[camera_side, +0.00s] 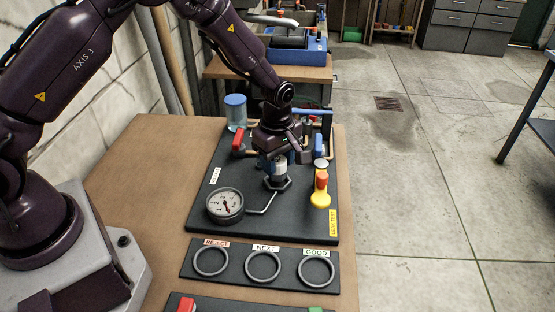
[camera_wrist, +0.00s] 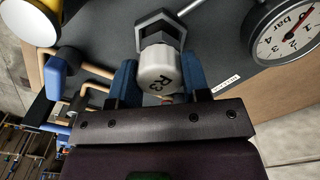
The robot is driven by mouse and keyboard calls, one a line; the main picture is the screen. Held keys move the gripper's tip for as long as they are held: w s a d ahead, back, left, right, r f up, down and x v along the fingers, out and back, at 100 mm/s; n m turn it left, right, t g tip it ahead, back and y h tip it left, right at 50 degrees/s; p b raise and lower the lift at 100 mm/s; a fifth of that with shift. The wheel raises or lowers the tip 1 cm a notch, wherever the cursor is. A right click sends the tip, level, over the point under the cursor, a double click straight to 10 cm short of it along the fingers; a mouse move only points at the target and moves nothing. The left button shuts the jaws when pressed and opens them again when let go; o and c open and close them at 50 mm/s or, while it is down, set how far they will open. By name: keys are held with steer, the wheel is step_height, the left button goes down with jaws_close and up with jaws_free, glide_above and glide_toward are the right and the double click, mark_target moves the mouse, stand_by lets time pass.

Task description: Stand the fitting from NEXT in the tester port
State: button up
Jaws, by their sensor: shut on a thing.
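My gripper (camera_side: 278,160) is over the dark test board, pointing down. Its blue fingers (camera_wrist: 161,75) are shut on a pale fitting (camera_wrist: 163,69) marked R3. The fitting also shows in the side view (camera_side: 280,163), upright and partly hidden by the fingers. The dark hexagonal tester port (camera_side: 278,184) is directly below it. The port also shows in the wrist view (camera_wrist: 160,25), lined up with the fitting's end. I cannot tell whether the fitting is seated or just above. The NEXT ring (camera_side: 263,280) is empty.
A pressure gauge (camera_side: 225,205) is piped to the port from the front left. A yellow and orange part (camera_side: 320,190) stands to the right. A red handle (camera_side: 238,139) and blue-topped jar (camera_side: 235,112) stand behind. The REJECT (camera_side: 210,275) and GOOD (camera_side: 316,284) rings are empty.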

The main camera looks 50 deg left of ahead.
steer(key=shift+f, duration=0.2)
steer(key=shift+f, duration=0.8)
steer(key=shift+f, duration=0.15)
stand_by(0.4)
steer(key=o, duration=1.4)
steer(key=shift+r, duration=4.05)
